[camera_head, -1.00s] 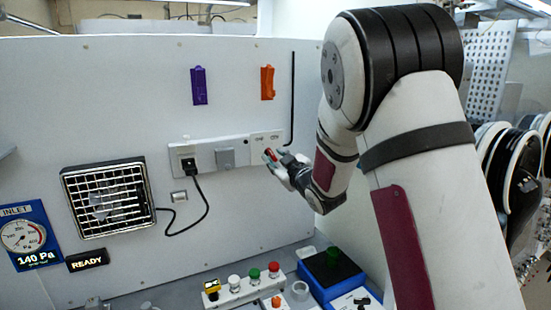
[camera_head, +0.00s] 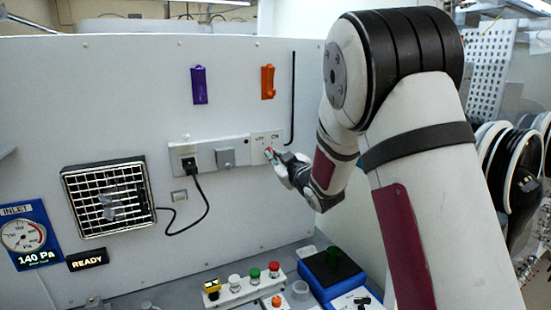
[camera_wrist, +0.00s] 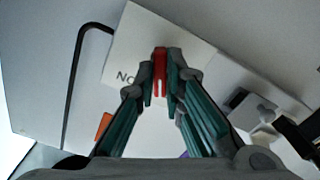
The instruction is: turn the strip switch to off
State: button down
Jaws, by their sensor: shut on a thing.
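The strip switch (camera_wrist: 160,72) is a red rocker on the white end plate (camera_wrist: 190,40) of the power strip in the wrist view. My gripper (camera_wrist: 160,85) is shut on the red rocker, with one finger on each side of it. Part of a printed label reading "NO", upside down, shows beside it. In the head view the power strip (camera_head: 207,154) runs along the grey wall panel, and my gripper (camera_head: 272,156) touches its right end plate (camera_head: 268,139). The fingers mostly hide the rocker there.
A black plug (camera_head: 188,164) sits in the strip's left socket, its cable hanging down. A grey cover (camera_head: 225,157) is beside it. Purple (camera_head: 199,85) and orange (camera_head: 267,82) holders and a black rod (camera_head: 292,98) are above. A button box (camera_head: 245,288) stands below.

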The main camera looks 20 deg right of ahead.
jog(key=shift+m, duration=2.5)
jog(key=c, duration=1.7)
grip_release()
jog(key=shift+s, duration=0.1)
jog(key=s, duration=0.4)
jog(key=s+d, duration=0.1)
jog(key=s, duration=0.2)
jog(key=s+d, duration=0.1)
jog(key=s, duration=0.3)
jog(key=shift+s+d, duration=0.2)
jog(key=shift+s, duration=0.1)
